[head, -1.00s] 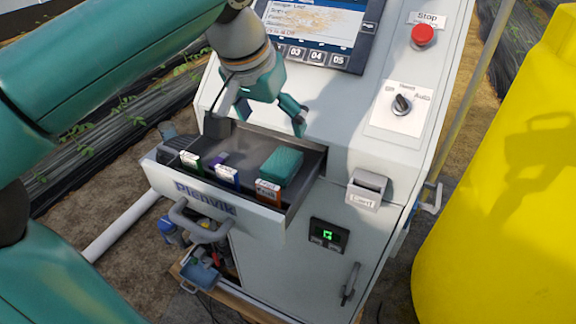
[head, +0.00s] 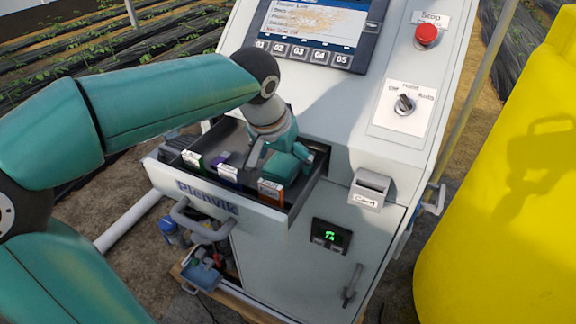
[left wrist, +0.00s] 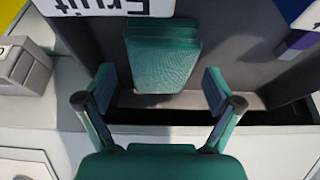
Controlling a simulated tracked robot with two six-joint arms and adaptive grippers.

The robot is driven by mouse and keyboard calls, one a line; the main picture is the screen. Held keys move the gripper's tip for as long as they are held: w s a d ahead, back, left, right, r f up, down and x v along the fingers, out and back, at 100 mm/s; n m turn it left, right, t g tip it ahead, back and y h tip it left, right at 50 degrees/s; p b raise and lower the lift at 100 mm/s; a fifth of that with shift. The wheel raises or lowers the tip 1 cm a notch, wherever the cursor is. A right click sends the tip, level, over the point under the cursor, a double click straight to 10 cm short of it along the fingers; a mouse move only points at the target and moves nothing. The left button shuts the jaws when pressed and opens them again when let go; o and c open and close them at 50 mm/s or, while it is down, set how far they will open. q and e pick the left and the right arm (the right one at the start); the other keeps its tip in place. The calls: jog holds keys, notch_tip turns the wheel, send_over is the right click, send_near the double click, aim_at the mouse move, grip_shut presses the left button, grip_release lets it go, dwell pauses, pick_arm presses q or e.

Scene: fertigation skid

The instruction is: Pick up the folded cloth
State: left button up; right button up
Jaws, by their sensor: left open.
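The folded cloth (head: 278,171) is a teal block of fabric in the right part of the open drawer (head: 262,210). My left gripper (head: 282,163) is down in the drawer at the cloth and partly hides it in the head view. In the left wrist view the cloth (left wrist: 162,58) lies flat ahead, between the lines of the two open fingers (left wrist: 158,95). The fingertips stand apart on either side near its close end, with gaps to the cloth. My right gripper is not in view.
Small labelled cartons, green (head: 193,162), purple (head: 229,174) and orange (head: 270,191), line the drawer's front. The cabinet carries a screen (head: 315,27), a red stop button (head: 427,35) and a selector knob (head: 404,104). A yellow tank (head: 505,190) stands at right.

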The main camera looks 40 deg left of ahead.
pick_arm(q)
jog(key=shift+f, duration=0.25)
dwell(0.5)
jog(key=c, duration=1.2)
jog(key=shift+r, duration=0.15)
jog(key=shift+c, duration=0.2)
